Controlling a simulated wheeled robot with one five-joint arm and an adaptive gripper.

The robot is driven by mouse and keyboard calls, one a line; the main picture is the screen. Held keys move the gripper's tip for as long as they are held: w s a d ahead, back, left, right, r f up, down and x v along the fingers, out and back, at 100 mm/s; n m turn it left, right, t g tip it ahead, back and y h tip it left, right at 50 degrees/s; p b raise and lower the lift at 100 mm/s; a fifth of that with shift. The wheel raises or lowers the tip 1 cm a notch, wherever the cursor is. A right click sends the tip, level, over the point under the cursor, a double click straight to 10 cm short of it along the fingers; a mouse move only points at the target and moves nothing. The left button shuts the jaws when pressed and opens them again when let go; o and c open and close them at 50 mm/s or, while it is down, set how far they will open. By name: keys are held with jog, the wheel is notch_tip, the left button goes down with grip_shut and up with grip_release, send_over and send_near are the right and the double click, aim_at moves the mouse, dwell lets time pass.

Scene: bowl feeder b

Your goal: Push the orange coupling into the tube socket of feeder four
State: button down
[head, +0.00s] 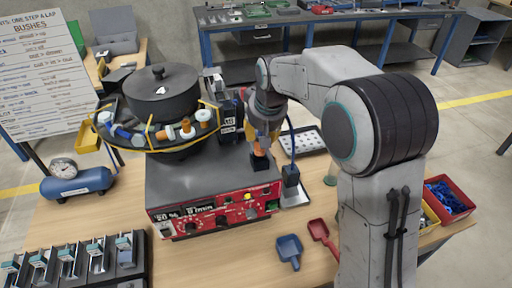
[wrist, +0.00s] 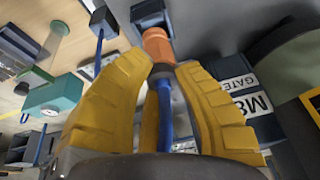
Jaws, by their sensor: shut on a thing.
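The orange coupling (head: 261,162) shows below my gripper (head: 262,138) in the head view, over the right end of feeder four (head: 205,185). The bowl of this feeder bears a "4". In the wrist view the yellow fingers of my gripper (wrist: 163,68) are closed in around the dark collar and blue tube (wrist: 165,105) behind the coupling (wrist: 157,44). The coupling points away from the fingers, toward a dark grey block (wrist: 148,10). I cannot tell whether the coupling touches this block or sits in it; the socket opening is hidden.
A dark block (head: 290,178) with a blue tube stands close to the right of the coupling. The bowl (head: 165,95) with several parts on its rim is at left. A blue scoop (head: 289,250) and red scoop (head: 320,233) lie in front. A red bin (head: 448,198) is at right.

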jog(key=shift+f+b, duration=1)
jog(key=shift+f, duration=0.7)
jog(key=shift+f, duration=0.2)
jog(key=c, duration=1)
grip_release()
jog(key=shift+r, duration=0.1)
jog(key=shift+c, duration=0.2)
